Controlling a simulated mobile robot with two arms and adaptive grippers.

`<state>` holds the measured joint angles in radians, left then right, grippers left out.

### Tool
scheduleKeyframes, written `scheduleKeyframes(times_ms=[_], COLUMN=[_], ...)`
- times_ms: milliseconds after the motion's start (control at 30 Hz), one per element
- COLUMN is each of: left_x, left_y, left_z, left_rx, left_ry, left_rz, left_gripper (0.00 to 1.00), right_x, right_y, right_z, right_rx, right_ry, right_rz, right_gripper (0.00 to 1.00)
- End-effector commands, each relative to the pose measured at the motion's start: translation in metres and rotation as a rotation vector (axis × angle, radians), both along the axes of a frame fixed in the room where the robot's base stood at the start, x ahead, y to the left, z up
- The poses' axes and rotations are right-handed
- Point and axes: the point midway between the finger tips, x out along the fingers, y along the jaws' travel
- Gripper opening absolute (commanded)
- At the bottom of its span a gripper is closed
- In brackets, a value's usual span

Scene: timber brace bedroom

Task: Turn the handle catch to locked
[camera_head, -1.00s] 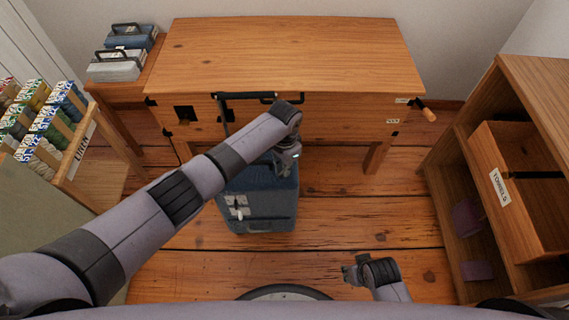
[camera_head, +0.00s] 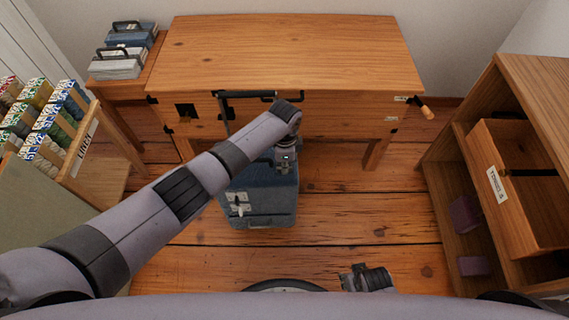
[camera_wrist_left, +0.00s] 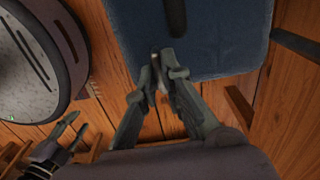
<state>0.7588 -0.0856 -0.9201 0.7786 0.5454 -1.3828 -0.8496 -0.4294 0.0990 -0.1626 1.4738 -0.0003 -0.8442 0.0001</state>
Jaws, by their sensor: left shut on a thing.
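The blue case (camera_head: 261,213) stands on the floor in front of the wooden desk. Its face has pale metal plates and a small light lever (camera_head: 239,211). The left wrist view shows its blue surface (camera_wrist_left: 235,45) and a dark bar, seemingly its handle (camera_wrist_left: 175,15). My left gripper (camera_head: 287,164) is at the case's right side; in the left wrist view its fingertips (camera_wrist_left: 160,66) are closed on a small metal piece (camera_wrist_left: 155,57) near the case edge. I cannot tell whether this piece is the catch. My right gripper (camera_head: 351,279) is low in front, empty, its fingers apart (camera_wrist_left: 62,135).
The desk (camera_head: 290,55) carries a black bar (camera_head: 248,95) and a wooden-handled crank (camera_head: 424,108). A shelf unit with an open drawer (camera_head: 495,180) stands right. A rack of boxes (camera_head: 45,125) stands left. Floor between the case and shelves is clear.

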Motion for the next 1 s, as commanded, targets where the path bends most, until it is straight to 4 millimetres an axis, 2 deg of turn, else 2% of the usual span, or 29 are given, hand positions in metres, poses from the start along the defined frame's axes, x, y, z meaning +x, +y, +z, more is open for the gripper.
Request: scheduleKeyframes(times_ms=[467, 500, 767, 1000], left_x=[-0.0003, -0.0003, -0.0002, -0.0001], left_y=[-0.0005, -0.0005, -0.0004, -0.0003], left_z=[-0.0001, -0.0001, -0.0001, 0.0000], left_rx=[-0.001, -0.001, -0.001, -0.001], left_ry=[0.000, 0.000, 0.000, 0.000], left_rz=[-0.016, -0.016, -0.015, -0.014], left_gripper=[0.00, 0.10, 0.27, 0.28], right_x=[0.0005, 0.0005, 0.0002, 0.0001], right_y=[0.0001, 0.0001, 0.0001, 0.0003], right_z=[-0.0003, -0.0003, -0.0005, -0.0006], right_rx=[0.000, 0.000, 0.000, 0.001], right_ry=[-0.002, -0.002, -0.001, 0.000], right_rz=[0.000, 0.000, 0.000, 0.000], right_gripper=[0.36, 0.36, 0.36, 0.36])
